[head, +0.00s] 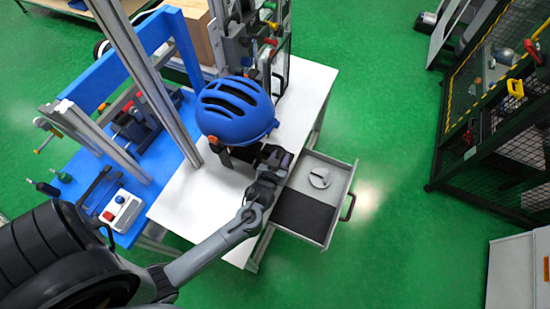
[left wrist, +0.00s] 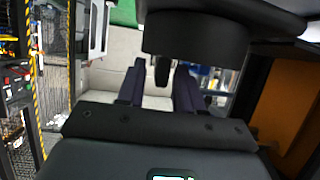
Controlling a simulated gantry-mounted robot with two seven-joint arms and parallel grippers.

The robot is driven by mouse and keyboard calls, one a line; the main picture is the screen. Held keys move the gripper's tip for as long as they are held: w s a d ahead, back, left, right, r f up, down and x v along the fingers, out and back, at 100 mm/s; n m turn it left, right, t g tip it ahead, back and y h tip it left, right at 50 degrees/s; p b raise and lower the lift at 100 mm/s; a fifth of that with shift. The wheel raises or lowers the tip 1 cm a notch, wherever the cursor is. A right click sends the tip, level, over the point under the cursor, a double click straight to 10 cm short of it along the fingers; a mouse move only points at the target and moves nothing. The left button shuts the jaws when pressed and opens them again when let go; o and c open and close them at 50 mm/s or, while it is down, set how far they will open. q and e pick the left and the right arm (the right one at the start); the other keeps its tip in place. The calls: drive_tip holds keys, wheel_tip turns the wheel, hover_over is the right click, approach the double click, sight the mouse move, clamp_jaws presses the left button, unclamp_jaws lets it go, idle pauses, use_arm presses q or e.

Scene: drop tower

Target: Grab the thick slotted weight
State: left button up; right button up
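A pale grey round weight (head: 320,178) with a slot lies in the open drawer (head: 347,180), at its far end in the head view. I cannot judge its thickness well from above. My left gripper (head: 279,159) is beside the drawer's left edge, near the blue helmet, and apart from the weight. In the left wrist view its two fingers (left wrist: 159,88) stand apart, with a narrow dark part visible between them. I cannot tell whether that part touches them. The weight is not recognisable in the left wrist view. My right gripper is not in view.
The blue helmet (head: 236,108) sits close to my left gripper. A dark mat (head: 303,215) covers the drawer's near part. A metal upright (head: 150,80) stands left of the white tabletop (head: 187,205). Green floor is clear right of the drawer; a black mesh cage (head: 490,120) stands beyond.

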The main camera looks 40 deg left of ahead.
use_arm(q)
clamp_jaws()
idle(1.1)
